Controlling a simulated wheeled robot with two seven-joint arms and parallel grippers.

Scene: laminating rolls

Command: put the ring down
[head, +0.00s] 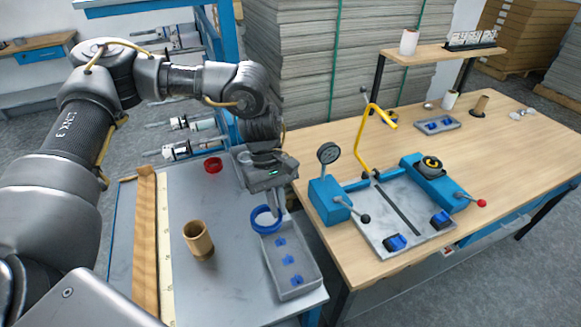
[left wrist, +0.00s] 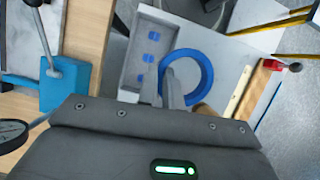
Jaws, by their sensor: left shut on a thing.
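A blue ring (head: 266,219) is held in my left gripper (head: 277,212), just over the far end of a grey tray with blue pegs (head: 305,282). In the left wrist view the ring (left wrist: 205,70) has its near-left rim between the fingers of my left gripper (left wrist: 171,95), which are shut on it. The tray (left wrist: 135,55) lies beside it there. I cannot tell whether the ring touches the tray. My right gripper is not in view.
A blue press fixture with a gauge (head: 328,153) and a yellow lever (head: 365,140) occupies the wooden table to the right. The grey surface between tube and tray is clear.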

